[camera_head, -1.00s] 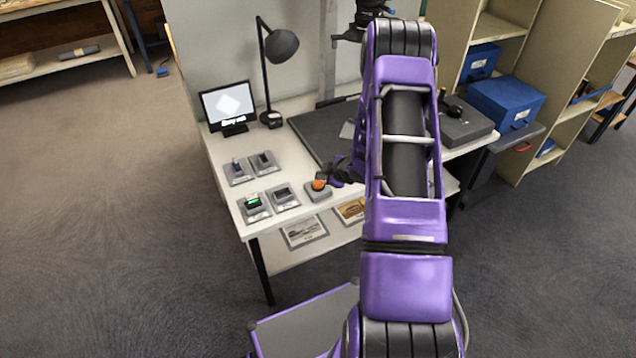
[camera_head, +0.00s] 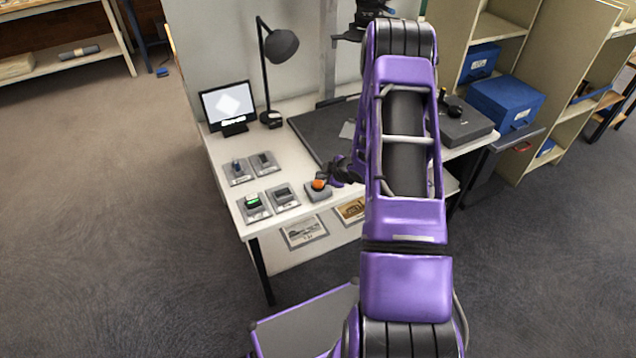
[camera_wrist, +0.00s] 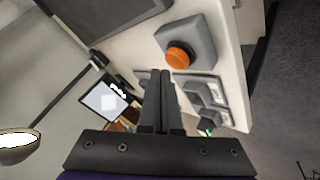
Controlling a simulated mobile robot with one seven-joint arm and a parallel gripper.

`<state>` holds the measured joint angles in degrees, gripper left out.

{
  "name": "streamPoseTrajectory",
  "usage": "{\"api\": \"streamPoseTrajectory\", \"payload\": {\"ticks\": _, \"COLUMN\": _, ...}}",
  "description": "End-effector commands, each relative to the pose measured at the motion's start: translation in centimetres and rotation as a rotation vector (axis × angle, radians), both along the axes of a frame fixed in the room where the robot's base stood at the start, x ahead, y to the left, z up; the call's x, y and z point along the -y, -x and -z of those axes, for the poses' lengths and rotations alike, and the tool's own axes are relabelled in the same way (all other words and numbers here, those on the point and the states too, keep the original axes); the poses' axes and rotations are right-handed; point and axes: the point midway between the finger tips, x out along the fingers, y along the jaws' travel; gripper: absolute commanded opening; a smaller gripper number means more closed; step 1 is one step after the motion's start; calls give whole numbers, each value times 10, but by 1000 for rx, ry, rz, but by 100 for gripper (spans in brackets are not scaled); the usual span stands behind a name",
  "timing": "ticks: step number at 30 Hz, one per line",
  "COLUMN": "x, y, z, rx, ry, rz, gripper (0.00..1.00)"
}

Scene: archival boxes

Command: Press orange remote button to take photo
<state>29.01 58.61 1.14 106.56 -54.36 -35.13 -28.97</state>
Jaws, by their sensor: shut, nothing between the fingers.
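The orange button (camera_head: 318,184) sits on a small grey box (camera_head: 319,194) near the front edge of the white table. In the wrist view the orange button (camera_wrist: 179,56) and its grey housing (camera_wrist: 197,40) are just beyond and slightly right of the fingertips. My gripper (camera_wrist: 160,74) is shut and empty, with its two dark fingers together. In the head view my gripper (camera_head: 338,174) is close to the right of the button, partly hidden by my purple arm. I cannot tell whether it touches the button.
Several small grey devices (camera_head: 284,195) stand left of the button. A dark mat (camera_head: 312,128) covers the table's middle. Blue boxes (camera_head: 507,101) sit on shelving at right.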

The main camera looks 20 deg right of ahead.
Motion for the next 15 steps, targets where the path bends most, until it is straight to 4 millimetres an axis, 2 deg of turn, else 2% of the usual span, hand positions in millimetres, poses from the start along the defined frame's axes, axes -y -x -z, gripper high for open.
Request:
{"api": "streamPoseTrajectory", "payload": {"ticks": 6, "x": 0, "y": 0, "z": 8, "rx": 0, "ry": 0, "rz": 0, "gripper": 0}}
{"api": "streamPoseTrajectory", "payload": {"ticks": 15, "x": 0, "y": 0, "z": 8, "rx": 0, "ry": 0, "rz": 0, "gripper": 0}}
